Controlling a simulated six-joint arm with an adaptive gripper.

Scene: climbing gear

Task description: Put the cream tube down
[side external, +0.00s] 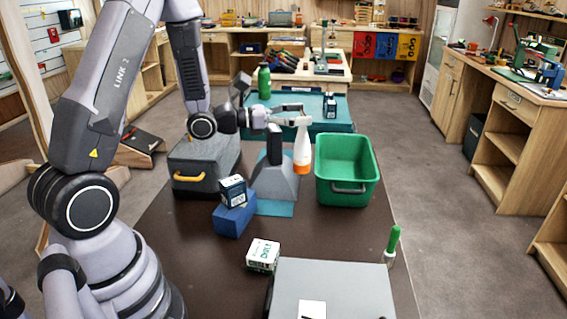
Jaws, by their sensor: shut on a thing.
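The cream tube (302,143) is white with an orange cap and hangs upright, cap down. My gripper (296,116) is shut on its upper end. The tube is in the air, between a grey wedge-shaped stand (276,184) and a green bin (369,187).
The dark table (190,255) also bears a toolbox (206,184), a blue block (231,221) with a small box (233,191) on it, a white box (263,254), a grey case (335,285) and a green-handled item (393,242). Behind, a teal case (300,107) carries a green bottle (264,80).

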